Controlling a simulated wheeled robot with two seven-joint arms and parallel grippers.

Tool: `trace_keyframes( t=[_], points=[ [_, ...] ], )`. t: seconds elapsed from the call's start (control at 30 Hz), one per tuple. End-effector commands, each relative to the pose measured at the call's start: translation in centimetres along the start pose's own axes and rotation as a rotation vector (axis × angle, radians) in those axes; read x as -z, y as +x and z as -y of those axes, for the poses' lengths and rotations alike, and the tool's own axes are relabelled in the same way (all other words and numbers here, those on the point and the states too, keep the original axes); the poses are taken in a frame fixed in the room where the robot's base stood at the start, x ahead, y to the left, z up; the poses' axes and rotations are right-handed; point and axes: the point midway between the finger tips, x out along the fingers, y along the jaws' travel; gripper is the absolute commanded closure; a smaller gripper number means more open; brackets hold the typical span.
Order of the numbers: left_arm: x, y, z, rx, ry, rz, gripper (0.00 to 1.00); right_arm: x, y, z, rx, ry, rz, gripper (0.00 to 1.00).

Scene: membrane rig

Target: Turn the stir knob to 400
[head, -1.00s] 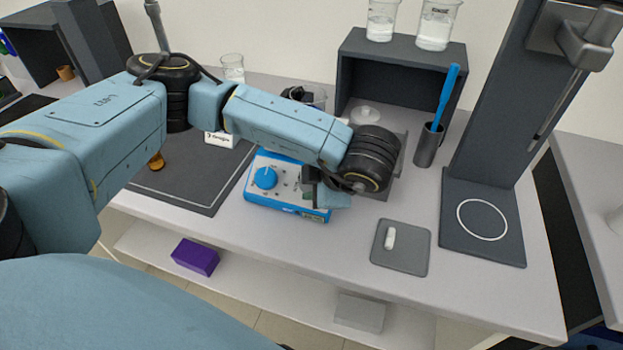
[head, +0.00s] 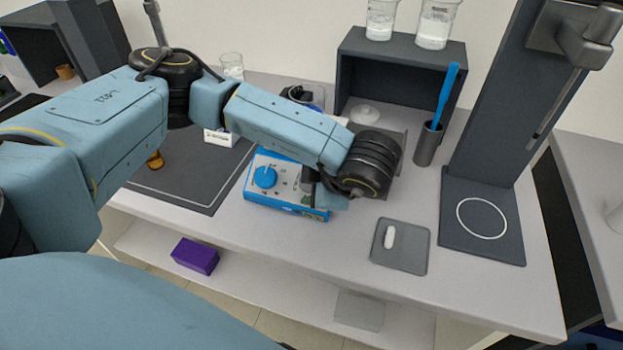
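The blue stirrer unit (head: 262,199) stands on the white bench, with a pale grey top face. A large round blue knob (head: 265,177) shows on the left of that face, uncovered. My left gripper (head: 310,190) is over the right end of the unit, to the right of this knob and apart from it. The gripper and wrist hide the right part of the face, so any knob there and its scale cannot be read. The fingertips are too dark and small to tell open from shut. My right gripper is not in view.
A grey tray (head: 407,262) with a small white bar (head: 389,237) lies right of the unit. A metal cup (head: 428,147) holds a blue stick. A dark shelf (head: 410,55) carries beakers. A dark stand (head: 482,250) is at the right. Bench space in front of the unit is clear.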

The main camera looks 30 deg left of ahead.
Motion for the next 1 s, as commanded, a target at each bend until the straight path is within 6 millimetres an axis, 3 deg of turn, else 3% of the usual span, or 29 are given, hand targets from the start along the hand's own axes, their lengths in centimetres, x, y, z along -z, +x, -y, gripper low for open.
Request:
trace_keyframes(
  t=[0.2, 0.33, 0.8, 1.0],
  points=[
    [0.0, -0.1, 0.0, 0.001, 0.001, -0.001, 0.43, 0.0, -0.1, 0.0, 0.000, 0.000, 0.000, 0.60],
    [0.0, -1.3, -0.1, -0.001, 0.003, 0.002, 0.43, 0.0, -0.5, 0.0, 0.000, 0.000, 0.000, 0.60],
    [0.0, -11.0, -0.1, -0.004, 0.003, 0.002, 0.43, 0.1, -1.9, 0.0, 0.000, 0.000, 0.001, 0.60],
    [0.0, -13.0, 0.0, -0.001, 0.000, 0.001, 0.43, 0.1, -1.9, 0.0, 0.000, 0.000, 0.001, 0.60]
  ],
)
